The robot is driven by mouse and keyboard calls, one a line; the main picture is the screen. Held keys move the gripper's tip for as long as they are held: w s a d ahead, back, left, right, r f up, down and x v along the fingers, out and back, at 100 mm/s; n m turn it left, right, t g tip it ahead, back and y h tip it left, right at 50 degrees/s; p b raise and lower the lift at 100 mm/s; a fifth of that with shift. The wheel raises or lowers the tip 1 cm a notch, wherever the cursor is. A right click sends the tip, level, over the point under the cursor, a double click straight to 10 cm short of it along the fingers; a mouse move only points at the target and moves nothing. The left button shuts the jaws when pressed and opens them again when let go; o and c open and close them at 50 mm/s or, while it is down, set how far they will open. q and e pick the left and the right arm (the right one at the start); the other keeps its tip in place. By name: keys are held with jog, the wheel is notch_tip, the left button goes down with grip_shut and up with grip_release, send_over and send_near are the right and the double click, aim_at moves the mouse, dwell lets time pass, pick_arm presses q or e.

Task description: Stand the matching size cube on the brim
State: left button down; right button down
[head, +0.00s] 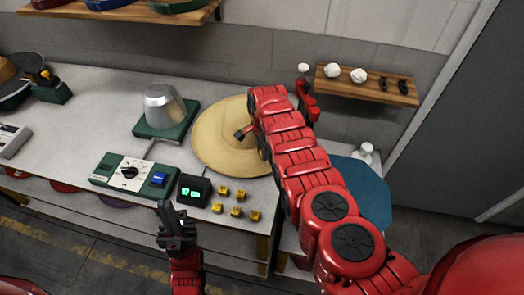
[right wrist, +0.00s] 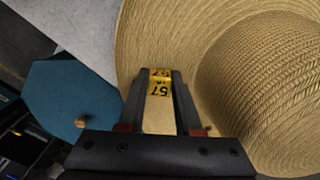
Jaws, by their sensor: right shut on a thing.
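The straw hat (head: 213,150) lies on the right part of the worktable; its crown is mostly behind my right arm in the head view. In the right wrist view the woven brim (right wrist: 150,30) and the crown (right wrist: 265,80) fill much of the picture. My right gripper (right wrist: 160,85) is shut on a yellow cube (right wrist: 159,88) marked 57, over the brim beside the crown. I cannot tell if the cube touches the brim. Several other yellow cubes (head: 236,211) sit near the table's front edge. My left gripper (head: 176,213) looks open and empty, before the front edge.
A dark display box (head: 194,190) with green, unreadable digits stands left of the cubes. A control panel (head: 133,174) and a metal hat block (head: 164,106) on a green base are further left.

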jog(key=shift+f+b, duration=0.95)
jog(key=c, duration=0.5)
grip_release()
